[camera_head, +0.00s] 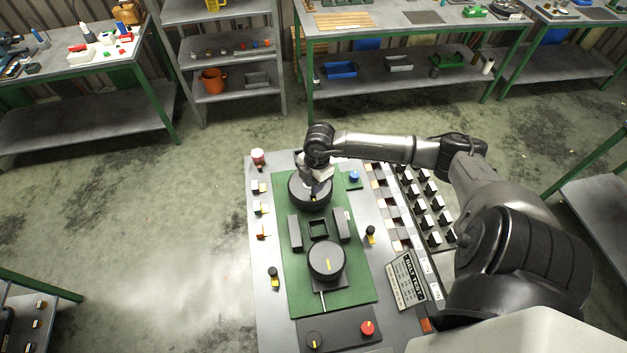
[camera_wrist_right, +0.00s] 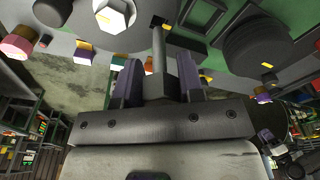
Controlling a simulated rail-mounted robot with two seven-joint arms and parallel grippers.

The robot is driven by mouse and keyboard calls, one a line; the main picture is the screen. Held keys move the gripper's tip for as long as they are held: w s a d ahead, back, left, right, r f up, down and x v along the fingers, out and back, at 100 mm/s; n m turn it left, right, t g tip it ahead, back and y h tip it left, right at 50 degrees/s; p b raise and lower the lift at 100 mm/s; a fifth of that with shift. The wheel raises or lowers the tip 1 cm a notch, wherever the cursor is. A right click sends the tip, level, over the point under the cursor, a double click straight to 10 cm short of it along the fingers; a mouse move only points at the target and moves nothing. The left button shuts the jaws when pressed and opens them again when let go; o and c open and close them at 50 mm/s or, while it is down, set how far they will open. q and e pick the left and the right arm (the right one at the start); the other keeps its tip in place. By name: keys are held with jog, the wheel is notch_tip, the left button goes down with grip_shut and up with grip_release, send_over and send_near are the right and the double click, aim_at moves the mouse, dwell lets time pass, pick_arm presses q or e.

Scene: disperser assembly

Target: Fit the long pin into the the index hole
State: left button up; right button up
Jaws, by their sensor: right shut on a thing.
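My right gripper (camera_head: 316,186) is above the far black round disc (camera_head: 298,194) on the green plate (camera_head: 293,275). In the right wrist view its two purplish fingers (camera_wrist_right: 161,84) are shut on the grey block-like end of a long pin (camera_wrist_right: 159,48). The pin's thin metal shaft points away from the fingers toward a small dark tip or opening near the top. I cannot tell whether the shaft is touching or inside anything. The index hole cannot be made out clearly. A second black disc (camera_head: 326,260) with a yellow mark is nearer. My left gripper is not in view.
A square black frame (camera_head: 318,229) stands between two dark upright blocks (camera_head: 295,232) (camera_head: 341,226). A blue knob (camera_head: 354,177), a red button (camera_head: 367,328) and several small switches surround the plate. A tilted sign (camera_head: 405,283) stands at the right. Floor left of the bench is clear.

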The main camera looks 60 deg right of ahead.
aim_at(313, 195)
jog(key=shift+f, duration=0.2)
dwell(0.3)
jog(key=shift+f+b, duration=0.55)
jog(key=shift+f, duration=0.15)
jog(key=shift+f+b, duration=0.5)
jog(key=shift+f, duration=0.3)
jog(key=shift+f+b, duration=0.45)
jog(key=shift+f, duration=0.3)
jog(key=shift+f, duration=0.4)
jog(key=shift+r, duration=0.3)
